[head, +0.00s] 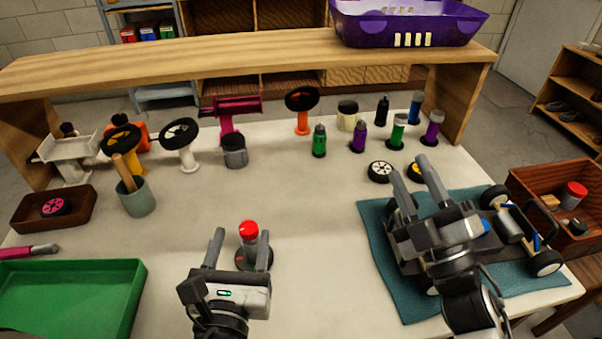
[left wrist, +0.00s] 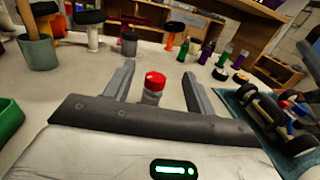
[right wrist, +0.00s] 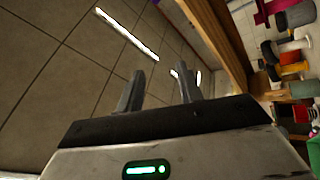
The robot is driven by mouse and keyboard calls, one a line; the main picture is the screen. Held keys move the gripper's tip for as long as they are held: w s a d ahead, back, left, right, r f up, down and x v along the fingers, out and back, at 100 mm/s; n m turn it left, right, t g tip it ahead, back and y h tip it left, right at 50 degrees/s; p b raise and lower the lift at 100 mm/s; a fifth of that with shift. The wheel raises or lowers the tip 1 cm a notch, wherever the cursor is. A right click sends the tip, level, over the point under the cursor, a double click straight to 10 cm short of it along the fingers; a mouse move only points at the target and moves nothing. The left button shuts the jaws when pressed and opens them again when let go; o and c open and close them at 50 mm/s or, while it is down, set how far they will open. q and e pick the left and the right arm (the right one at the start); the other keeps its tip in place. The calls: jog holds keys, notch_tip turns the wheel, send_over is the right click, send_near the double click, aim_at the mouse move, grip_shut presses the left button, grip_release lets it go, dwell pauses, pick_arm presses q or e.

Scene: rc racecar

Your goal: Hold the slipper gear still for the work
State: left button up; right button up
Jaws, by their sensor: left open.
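I cannot make out the slipper gear for certain. The racecar (head: 508,226) lies on a teal mat (head: 388,262) at the right, partly hidden by my right arm; it also shows in the left wrist view (left wrist: 277,112). My right gripper (head: 408,168) is raised over the car's left part, its fingers apart and empty. My left gripper (head: 240,238) is open near the table's front middle. A red-capped container (head: 249,232) with a dark round base stands just beyond and between its fingers in the picture; the left wrist view shows the container (left wrist: 153,88) too, not gripped.
A green tray (head: 70,300) fills the front left. Behind are wheels on stands, a tool cup (head: 138,198) and several bottles. Two loose wheels (head: 380,171) lie behind the mat. A wooden crate (head: 540,185) stands at the right. The table's middle is clear.

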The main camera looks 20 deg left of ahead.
aim_at(251, 253)
jog(key=s+a+r+n+g+y, duration=0.2)
jog(key=a+r+n+g+y, duration=0.2)
jog(key=a+n+g, duration=0.35)
jog(key=s+a+r+n+g+y, duration=0.2)
jog(key=a+r+n+g+y, duration=0.15)
jog(key=a+n+g, duration=0.45)
jog(key=s+a+f+n+g+h, duration=0.4)
jog(key=s+a+n+g+h, duration=0.6)
jog(key=n, duration=1)
pick_arm(q)
notch_tip(251, 253, down, 8)
jog(key=shift+f, duration=0.1)
jog(key=x, duration=0.6)
jog(key=shift+w+a, duration=0.25)
jog(key=shift+w, duration=0.45)
pick_arm(e)
jog(key=w+d+f+n+t+h, duration=0.4)
jog(key=w+h, duration=0.3)
jog(key=h, duration=0.3)
jog(key=shift+w+d+f+n+t, duration=0.15)
jog(key=shift+w+d+n+t, duration=0.15)
jog(key=shift+n+t, duration=0.35)
